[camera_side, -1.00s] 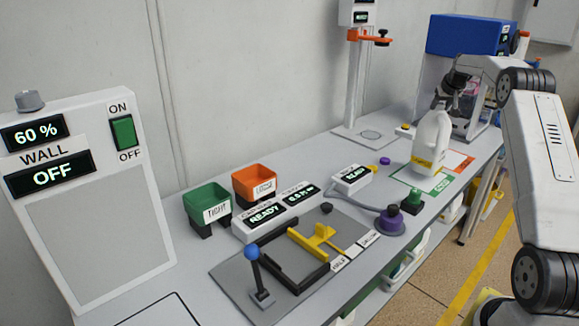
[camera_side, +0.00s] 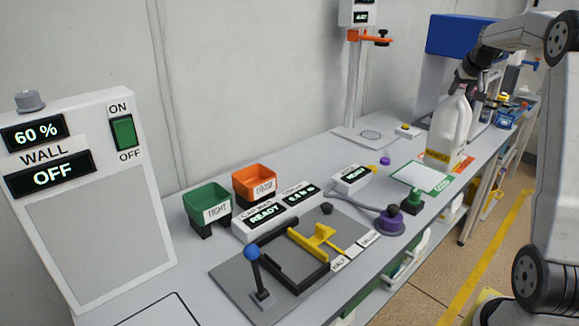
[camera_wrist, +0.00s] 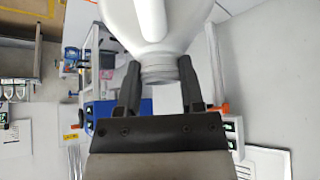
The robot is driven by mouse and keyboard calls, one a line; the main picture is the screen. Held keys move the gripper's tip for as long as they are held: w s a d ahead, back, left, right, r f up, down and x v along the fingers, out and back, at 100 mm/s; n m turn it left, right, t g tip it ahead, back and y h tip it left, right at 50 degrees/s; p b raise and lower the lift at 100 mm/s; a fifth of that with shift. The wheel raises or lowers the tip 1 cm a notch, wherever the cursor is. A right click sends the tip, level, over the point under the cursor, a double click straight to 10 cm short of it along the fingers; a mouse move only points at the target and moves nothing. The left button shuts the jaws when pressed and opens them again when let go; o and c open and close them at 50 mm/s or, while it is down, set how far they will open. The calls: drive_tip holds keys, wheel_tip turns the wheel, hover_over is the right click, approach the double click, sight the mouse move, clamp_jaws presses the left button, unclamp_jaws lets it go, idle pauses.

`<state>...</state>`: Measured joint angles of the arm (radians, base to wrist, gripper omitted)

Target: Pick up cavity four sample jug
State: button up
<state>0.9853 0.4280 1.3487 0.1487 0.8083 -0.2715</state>
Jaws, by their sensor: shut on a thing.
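A white jug (camera_side: 449,128) with a yellow label low on its front stands upright over the orange-bordered mat (camera_side: 462,162) towards the right of the bench. I cannot tell whether its base touches the mat. My gripper (camera_side: 467,83) is shut on the jug at its neck. In the wrist view the jug (camera_wrist: 160,22) fills the top middle, and its ribbed neck sits between the two dark fingers of my gripper (camera_wrist: 158,82). The label's writing is too small to read surely.
A green-bordered mat (camera_side: 418,178) lies bare beside the jug. A purple knob (camera_side: 390,221), a green button (camera_side: 412,200), a fixture with a yellow clamp (camera_side: 318,238), green (camera_side: 207,205) and orange bins (camera_side: 255,181) stand nearer. A blue-topped machine (camera_side: 452,38) is behind.

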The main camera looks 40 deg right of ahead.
drive_tip(key=shift+s+a+r, duration=0.35)
drive_tip(key=shift+s+a, duration=0.2)
drive_tip(key=shift+s+a+r, duration=0.35)
drive_tip(key=shift+s+a, duration=0.15)
drive_tip(key=shift+a, duration=0.05)
drive_tip(key=w+a+n+y, duration=0.2)
drive_tip(key=w+a+n, duration=0.2)
drive_tip(key=a, duration=0.8)
drive_tip(key=w+a+n+y, duration=0.2)
drive_tip(key=w+a+n, duration=0.3)
drive_tip(key=a, duration=0.8)
drive_tip(key=w+a+n+t+y, duration=0.1)
drive_tip(key=w+a+n+y, duration=0.2)
drive_tip(key=w+a, duration=0.5)
drive_tip(key=a+n, duration=0.1)
drive_tip(key=a, duration=0.4)
drive_tip(key=shift+w+a+r+n, duration=0.2)
drive_tip(key=shift+r+n, duration=0.05)
drive_tip(key=shift+n, duration=0.05)
drive_tip(key=a+n, duration=0.1)
drive_tip(key=a, duration=0.3)
drive_tip(key=s+a+n+y, duration=0.1)
drive_tip(key=a+n, duration=0.1)
drive_tip(key=a, duration=0.2)
drive_tip(key=a+n+g+y, duration=0.1)
drive_tip(key=a, duration=0.4)
drive_tip(key=shift+s+r, duration=0.15)
drive_tip(key=shift+s, duration=0.15)
